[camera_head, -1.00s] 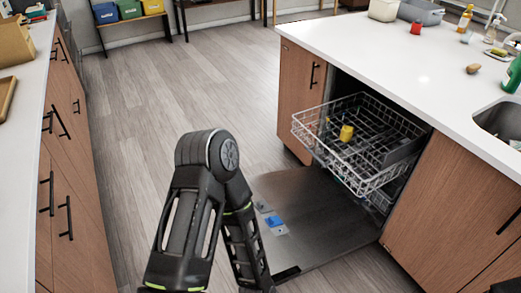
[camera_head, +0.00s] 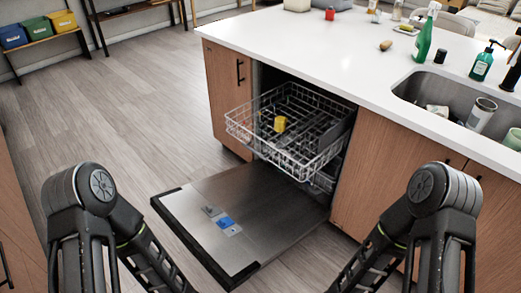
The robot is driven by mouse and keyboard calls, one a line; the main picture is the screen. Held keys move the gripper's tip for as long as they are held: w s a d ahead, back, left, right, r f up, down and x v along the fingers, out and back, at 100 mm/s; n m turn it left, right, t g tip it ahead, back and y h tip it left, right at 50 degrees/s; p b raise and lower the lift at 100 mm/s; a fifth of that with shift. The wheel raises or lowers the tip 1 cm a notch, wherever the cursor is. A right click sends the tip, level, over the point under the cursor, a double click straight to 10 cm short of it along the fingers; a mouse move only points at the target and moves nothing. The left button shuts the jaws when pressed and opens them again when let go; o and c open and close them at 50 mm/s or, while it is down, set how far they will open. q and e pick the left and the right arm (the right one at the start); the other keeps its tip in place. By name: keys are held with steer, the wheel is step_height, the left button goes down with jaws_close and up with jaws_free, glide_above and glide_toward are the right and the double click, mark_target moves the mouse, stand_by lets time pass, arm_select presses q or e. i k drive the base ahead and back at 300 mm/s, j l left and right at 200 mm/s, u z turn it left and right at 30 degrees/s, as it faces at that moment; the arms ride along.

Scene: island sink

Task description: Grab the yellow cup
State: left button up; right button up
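A small yellow cup (camera_head: 280,124) sits in the upper wire rack (camera_head: 240,128) of the open dishwasher. The rack is pulled out above the lowered dishwasher door (camera_head: 190,205). My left arm comes in at the lower left and my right arm at the lower right. Both arms are bent, and their grippers are below the picture edge, out of sight. Neither arm touches the rack or the cup.
The white island counter (camera_head: 290,45) runs above the dishwasher. Its sink (camera_head: 440,95) holds a grey cup (camera_head: 481,113) and a green cup (camera_head: 513,139). A green spray bottle (camera_head: 426,35) stands behind the sink. The floor (camera_head: 130,110) left of the door is clear.

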mark_target(280, 123)
steer(key=u, duration=0.75)
steer(key=i+l+u, duration=0.15)
steer(key=i, duration=0.35)
steer(key=i+j+u, duration=0.25)
steer(key=i, duration=0.85)
steer(key=i+u, duration=0.3)
steer(key=i, duration=0.85)
steer(key=i+z, duration=0.4)
steer(key=i+j+z, duration=0.1)
steer(key=i+z, duration=0.25)
steer(key=i+j+z, duration=0.25)
steer(key=i+z, duration=0.15)
steer(key=i+l+z, duration=0.15)
steer(key=i+z, duration=0.6)
steer(key=i, duration=0.15)
steer(key=z, duration=2.95)
